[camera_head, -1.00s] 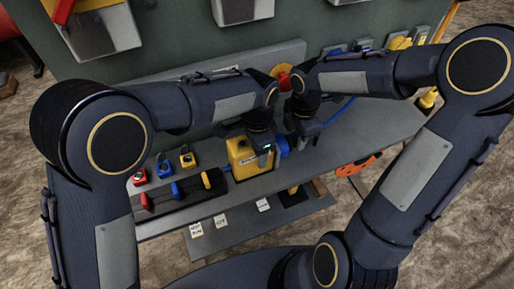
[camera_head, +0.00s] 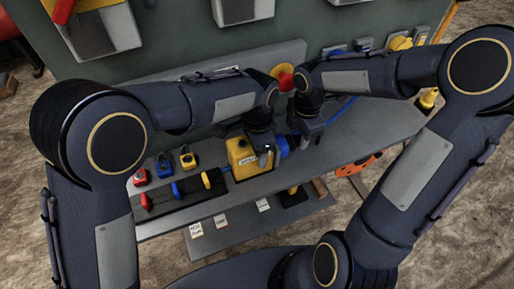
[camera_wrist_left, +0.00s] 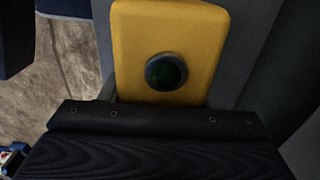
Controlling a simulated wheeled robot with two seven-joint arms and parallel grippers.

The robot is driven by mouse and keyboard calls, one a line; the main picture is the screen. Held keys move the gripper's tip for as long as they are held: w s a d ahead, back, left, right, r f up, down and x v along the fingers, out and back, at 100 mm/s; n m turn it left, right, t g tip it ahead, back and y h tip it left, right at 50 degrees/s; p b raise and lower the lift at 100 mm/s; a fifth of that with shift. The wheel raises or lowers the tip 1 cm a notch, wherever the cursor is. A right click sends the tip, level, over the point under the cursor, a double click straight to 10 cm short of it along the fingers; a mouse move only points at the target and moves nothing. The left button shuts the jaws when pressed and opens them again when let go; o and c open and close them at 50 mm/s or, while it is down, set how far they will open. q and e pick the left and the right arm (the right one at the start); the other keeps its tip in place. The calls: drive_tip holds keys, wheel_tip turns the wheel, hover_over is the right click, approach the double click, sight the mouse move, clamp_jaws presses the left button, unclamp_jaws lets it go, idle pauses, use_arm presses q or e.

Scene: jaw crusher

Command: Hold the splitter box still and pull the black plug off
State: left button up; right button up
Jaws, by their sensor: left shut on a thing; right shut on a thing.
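The yellow splitter box (camera_head: 241,157) stands on the grey shelf, with a blue round socket (camera_head: 283,146) on its right side. My left gripper (camera_head: 264,158) is shut on the box at its right part, from above. In the left wrist view the yellow box (camera_wrist_left: 165,30) fills the top middle, with a dark round fitting on its face. My right gripper (camera_head: 304,148) is to the right of the blue socket, shut on the black plug. The plug is dark against the dark fingers and mostly hidden, so I cannot tell whether it still touches the box.
A blue cable (camera_head: 343,110) runs behind my right gripper. An orange reel (camera_head: 357,165) is beyond the shelf's front edge.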

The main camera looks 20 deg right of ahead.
use_arm(q)
drive_tip(key=shift+r, duration=0.1)
use_arm(e)
drive_tip(key=shift+w+d, duration=0.1)
drive_tip(key=shift+d, duration=1.1)
use_arm(q)
drive_tip(key=o, duration=1.5)
